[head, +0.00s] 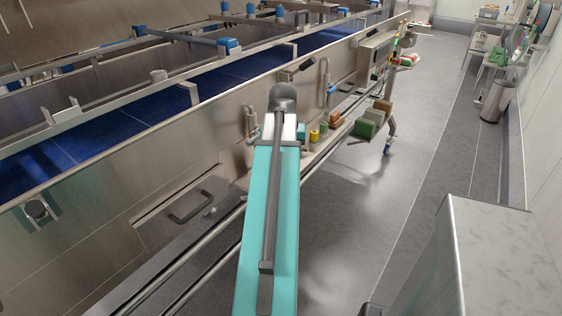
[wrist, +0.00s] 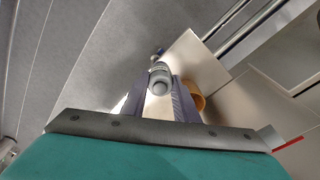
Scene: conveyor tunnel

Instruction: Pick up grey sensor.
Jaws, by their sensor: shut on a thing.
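The grey sensor (wrist: 160,79) is a small grey piece with a rounded end, between my fingers in the wrist view. My gripper (wrist: 159,88) is shut on it, one finger on each side. The far end of the sensor is partly hidden, and I cannot tell whether it touches the pale shelf surface beyond. In the head view my teal arm reaches towards the shelf on the machine's side, and the arm hides the gripper and the sensor there.
An orange round item (wrist: 197,96) is close beside my right finger. In the head view a yellow item (head: 314,136) and a green box (head: 365,128) stand along the shelf. The machine wall (head: 130,180) is left. Floor (head: 400,190) is open on the right.

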